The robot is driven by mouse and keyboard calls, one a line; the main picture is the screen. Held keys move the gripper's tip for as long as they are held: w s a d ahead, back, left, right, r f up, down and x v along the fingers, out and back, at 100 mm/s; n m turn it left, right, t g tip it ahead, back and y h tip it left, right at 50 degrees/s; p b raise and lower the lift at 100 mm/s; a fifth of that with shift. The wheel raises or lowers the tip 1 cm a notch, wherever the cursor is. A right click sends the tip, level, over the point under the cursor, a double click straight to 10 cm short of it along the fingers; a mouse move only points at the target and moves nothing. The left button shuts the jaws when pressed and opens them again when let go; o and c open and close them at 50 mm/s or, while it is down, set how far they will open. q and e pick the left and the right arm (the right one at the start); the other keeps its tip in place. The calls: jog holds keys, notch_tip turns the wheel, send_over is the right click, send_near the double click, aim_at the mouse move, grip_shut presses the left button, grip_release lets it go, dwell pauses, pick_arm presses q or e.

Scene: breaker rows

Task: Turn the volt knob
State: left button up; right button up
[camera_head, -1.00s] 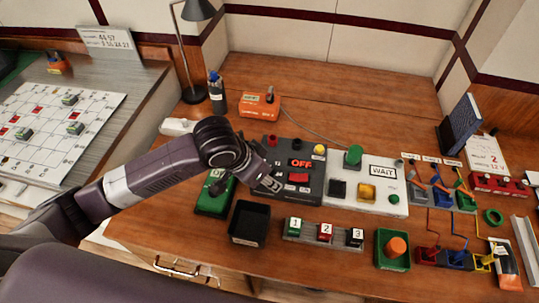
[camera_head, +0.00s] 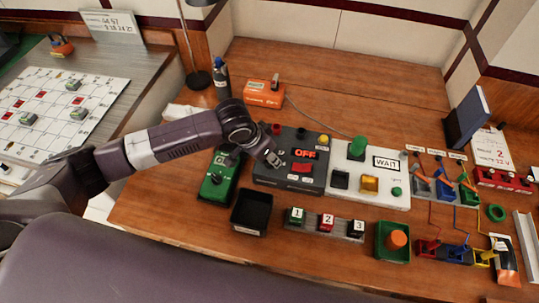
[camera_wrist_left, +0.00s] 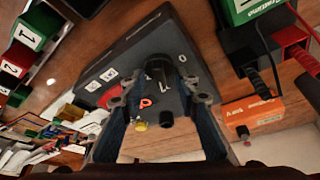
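A dark control box (camera_head: 325,178) with a lit red OFF display stands on the wooden desk. It has a red rocker switch (camera_head: 300,168) and a yellow button (camera_head: 323,139). My left gripper (camera_head: 272,160) is over the left part of this box. In the left wrist view the fingers (camera_wrist_left: 160,98) are open, one on each side of a black knob (camera_wrist_left: 158,72) on the box face. There is a visible gap between each finger and the knob. The knob's label is too small to read. My right gripper is not in view.
A green device (camera_head: 217,192) and an empty black tray (camera_head: 251,212) are close to the left arm. A white WAIT box (camera_head: 376,186) adjoins the dark box on the right. An orange box (camera_head: 263,94) stands behind.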

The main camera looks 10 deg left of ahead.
pick_arm(q)
jog(key=shift+c, duration=0.4)
grip_shut()
jog(key=shift+r+m+p, duration=0.15)
jog(key=shift+m+p, duration=0.55)
jog(key=shift+w+a+m+g+h+p, duration=0.1)
jog(key=shift+m+g+h+p, duration=0.45)
jog(key=shift+m, duration=0.65)
jog(key=m, duration=0.2)
jog(key=shift+w+m+g+h, duration=0.15)
jog(key=shift+m+g+h, duration=0.15)
jog(key=shift+g+h, duration=0.05)
jog(key=shift+m+g+b, duration=0.6)
jog(key=shift+m+b, duration=0.05)
jog(key=shift+m, duration=1.15)
